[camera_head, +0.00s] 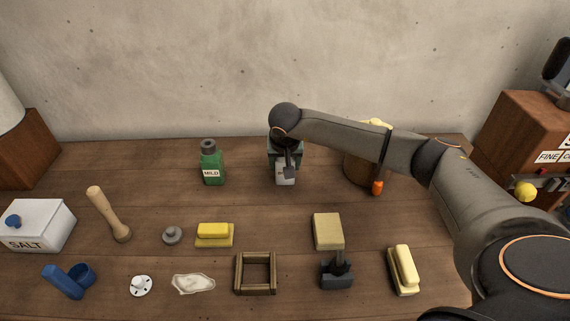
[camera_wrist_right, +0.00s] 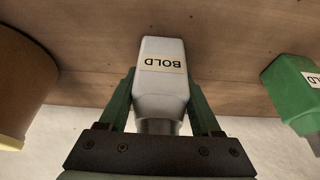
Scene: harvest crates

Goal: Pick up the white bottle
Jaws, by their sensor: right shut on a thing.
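The white bottle (camera_wrist_right: 160,88) is labelled BOLD. In the right wrist view it stands between the green fingers of my right gripper (camera_wrist_right: 160,118), which is shut on it near its neck end. In the head view only the lower part of the bottle (camera_head: 286,179) shows, below my right gripper (camera_head: 285,165), at the back middle of the table. My wrist hides the bottle's top there. I cannot tell whether its base touches the table. My left gripper is in neither view.
A green bottle (camera_head: 211,166) labelled MILD stands to the left. A brown round container (camera_head: 362,168) stands to the right, partly behind my arm. In front lie a wooden pestle (camera_head: 108,214), a yellow block (camera_head: 214,235), a wooden frame (camera_head: 256,273) and a white SALT box (camera_head: 38,226).

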